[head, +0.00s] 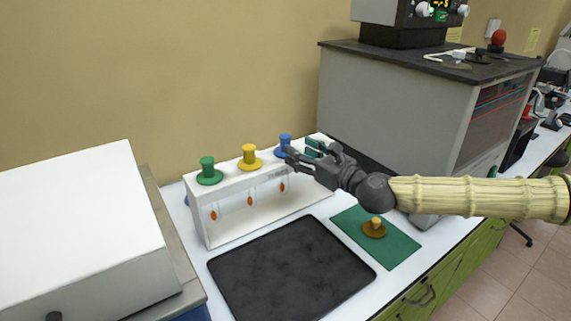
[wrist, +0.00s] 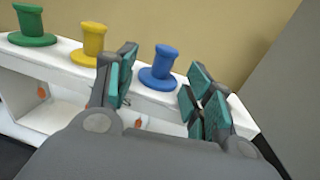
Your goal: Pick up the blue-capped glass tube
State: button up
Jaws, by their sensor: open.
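The blue cap (head: 285,144) of the tube stands upright at the right part of the white rack (head: 222,217), and it also shows in the wrist view (wrist: 161,68). Below the caps, thin glass tubes with orange-red contents hang in the rack's opening; the one under the blue cap (head: 283,186) shows partly. My gripper (head: 297,152) is open at the right end of the rack. In the wrist view its two teal-padded fingers (wrist: 160,88) stand to the left and right of the blue cap, with the cap seen between and beyond them. I cannot tell whether they touch it.
A yellow cap (head: 249,157) and a green cap (head: 208,171) stand left on the rack. A black tray (head: 290,268) and a green mat (head: 400,245) with a brown knobbed object (head: 375,228) lie in front. A large grey machine (head: 395,105) stands right, a white box (head: 80,235) left.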

aim_at(289, 142)
jog(key=x, duration=0.3)
jog(key=shift+r+p, duration=0.1)
jog(key=shift+p, duration=0.3)
jog(key=shift+d+p+x, duration=0.25)
jog(key=shift+p+x, duration=0.6)
jog(key=shift+x, duration=1.45)
jog(key=shift+w, duration=0.2)
grip_shut()
